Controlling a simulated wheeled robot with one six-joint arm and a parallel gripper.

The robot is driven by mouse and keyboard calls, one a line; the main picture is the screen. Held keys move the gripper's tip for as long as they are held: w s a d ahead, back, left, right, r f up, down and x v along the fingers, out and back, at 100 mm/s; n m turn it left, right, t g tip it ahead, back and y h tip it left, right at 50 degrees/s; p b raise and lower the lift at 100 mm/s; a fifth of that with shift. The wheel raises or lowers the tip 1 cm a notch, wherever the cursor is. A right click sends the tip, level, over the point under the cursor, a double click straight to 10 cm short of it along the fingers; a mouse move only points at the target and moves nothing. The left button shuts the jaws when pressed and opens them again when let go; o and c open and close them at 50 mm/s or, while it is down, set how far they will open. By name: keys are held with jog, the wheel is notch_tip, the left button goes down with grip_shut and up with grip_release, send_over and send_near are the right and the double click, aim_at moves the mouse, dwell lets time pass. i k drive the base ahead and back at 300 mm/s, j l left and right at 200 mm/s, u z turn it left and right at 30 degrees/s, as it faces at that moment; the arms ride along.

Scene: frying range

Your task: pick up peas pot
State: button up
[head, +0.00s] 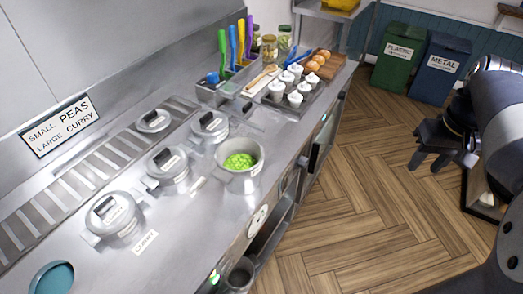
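The peas pot (240,172) is a metal pot without a lid, filled with bright green peas. It stands upright on the steel counter, near the front edge, in the middle of the head view. My gripper (428,159) is at the right of the view, over the floor, well apart from the pot. Its dark fingers point left and down, and nothing shows between them.
Lidded pots (168,168) stand left of the peas pot. Behind it are a tray of white cups (295,98), jars and coloured-handled utensils. Green (399,56) and blue (440,66) bins stand at the far wall. The wooden floor (350,210) between counter and arm is clear.

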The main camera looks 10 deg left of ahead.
aim_at(240, 160)
jog(key=i+l+u, duration=0.25)
jog(key=i, duration=0.15)
jog(key=i+l+u, duration=0.25)
jog(key=i, duration=0.15)
jog(key=u, duration=1.7)
